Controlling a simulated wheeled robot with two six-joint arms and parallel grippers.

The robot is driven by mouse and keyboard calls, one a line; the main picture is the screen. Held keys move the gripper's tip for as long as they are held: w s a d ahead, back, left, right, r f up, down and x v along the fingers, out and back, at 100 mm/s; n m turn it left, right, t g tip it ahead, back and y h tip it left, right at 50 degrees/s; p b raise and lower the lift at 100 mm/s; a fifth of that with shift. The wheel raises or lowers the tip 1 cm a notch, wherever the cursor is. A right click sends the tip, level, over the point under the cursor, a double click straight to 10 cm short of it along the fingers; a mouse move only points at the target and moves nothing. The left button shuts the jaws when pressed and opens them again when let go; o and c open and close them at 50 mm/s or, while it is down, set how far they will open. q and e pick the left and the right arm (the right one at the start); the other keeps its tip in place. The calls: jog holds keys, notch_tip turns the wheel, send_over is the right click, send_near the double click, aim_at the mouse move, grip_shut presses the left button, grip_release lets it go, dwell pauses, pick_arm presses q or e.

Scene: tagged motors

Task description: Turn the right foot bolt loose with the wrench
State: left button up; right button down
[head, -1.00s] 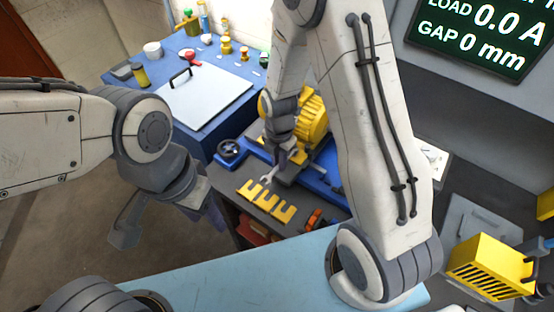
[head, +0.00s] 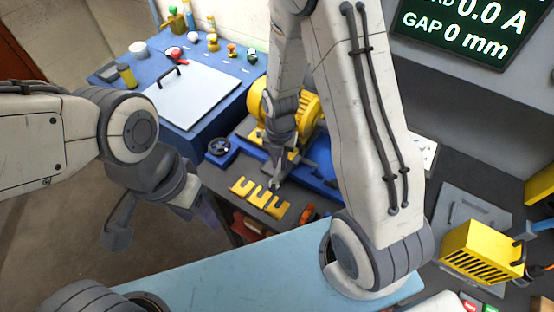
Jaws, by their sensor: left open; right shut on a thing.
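The yellow motor (head: 300,105) sits on a blue base (head: 318,181) beyond the bench's near edge, partly covered by my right arm. My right gripper (head: 283,158) is at the motor's near side, shut on the grey wrench (head: 274,182). The wrench's open end points down toward the viewer, over the dark bench close to the yellow slotted plates. The right foot bolt cannot be made out; my arm and gripper cover much of the motor's feet. My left gripper (head: 208,210) is open, left of the bench and away from the motor, its fingers partly hidden.
Yellow slotted plates (head: 260,193) lie at the dark bench's front. A blue table (head: 203,135) at the left holds a white panel (head: 192,92) and small coloured parts. A yellow slotted box (head: 482,250) stands at right. A screen (head: 455,28) reads 0.0 A and GAP 0 mm.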

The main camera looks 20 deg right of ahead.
jog(key=shift+s, duration=0.1)
jog(key=shift+s+d+n, duration=0.35)
jog(key=shift+d+n, duration=0.4)
jog(key=shift+n, duration=0.45)
jog(key=shift+s+d+n, duration=0.2)
jog(key=shift+d+n, duration=0.6)
jog(key=shift+n, duration=0.4)
jog(key=shift+a+r+p, duration=0.1)
jog(key=shift+p, duration=0.25)
jog(key=shift+a+r+m, duration=0.1)
jog(key=shift+a+m, duration=0.05)
jog(key=shift+m, duration=0.15)
jog(key=shift+w, duration=0.1)
jog(key=shift+r+p, duration=0.75)
jog(key=shift+p, duration=0.1)
